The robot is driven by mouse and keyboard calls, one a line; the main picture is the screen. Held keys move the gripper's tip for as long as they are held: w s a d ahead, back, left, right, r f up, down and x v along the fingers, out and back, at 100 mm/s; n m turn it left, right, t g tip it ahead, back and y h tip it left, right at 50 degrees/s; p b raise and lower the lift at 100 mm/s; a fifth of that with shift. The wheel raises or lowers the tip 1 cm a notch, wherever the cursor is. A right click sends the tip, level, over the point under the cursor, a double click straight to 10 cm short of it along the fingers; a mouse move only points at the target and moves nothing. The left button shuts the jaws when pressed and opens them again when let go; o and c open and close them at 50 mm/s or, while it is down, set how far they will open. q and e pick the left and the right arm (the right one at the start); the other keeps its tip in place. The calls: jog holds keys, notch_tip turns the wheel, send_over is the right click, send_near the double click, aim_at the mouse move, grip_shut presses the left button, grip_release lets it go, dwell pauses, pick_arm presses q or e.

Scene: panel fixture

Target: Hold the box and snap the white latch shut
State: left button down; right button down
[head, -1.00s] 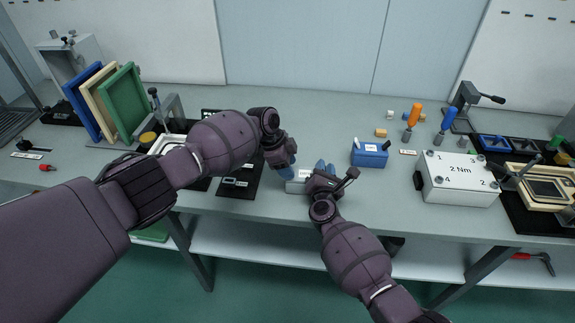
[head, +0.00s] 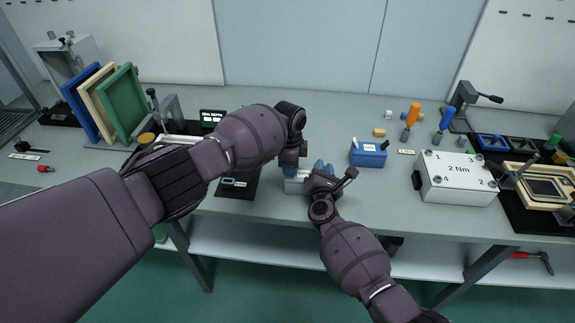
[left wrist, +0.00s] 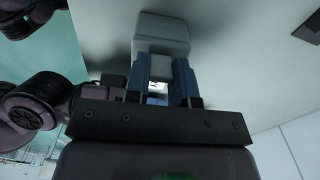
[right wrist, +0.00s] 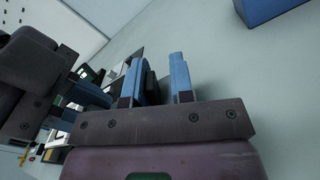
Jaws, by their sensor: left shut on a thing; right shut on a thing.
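The box (head: 296,187) is small and pale grey, near the front edge of the bench, mostly covered by my grippers. My left gripper (head: 292,170) is over its left part. In the left wrist view the blue fingers (left wrist: 162,75) are on either side of a grey part of the box (left wrist: 162,35), with a wider block past the tips. My right gripper (head: 325,166) is shut at the right side of the box. In the right wrist view its fingers (right wrist: 165,80) stand slightly apart, and what lies between them is hard to make out. I cannot make out the white latch.
A blue labelled box (head: 368,154) stands to the right, then a white 2 Nm block (head: 457,180). A dark mat (head: 240,185) with small parts lies to the left. Framed panels (head: 105,100) stand at the back left. The bench between the grippers and the blue box is clear.

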pick_arm(q)
jog(key=shift+d+y, duration=0.2)
jog(key=shift+y, duration=0.6)
jog(key=c, duration=1)
grip_release()
jog(key=shift+o, duration=0.2)
notch_tip(320, 180, up, 12)
jog(key=d, duration=0.1)
jog(key=shift+s+d, duration=0.1)
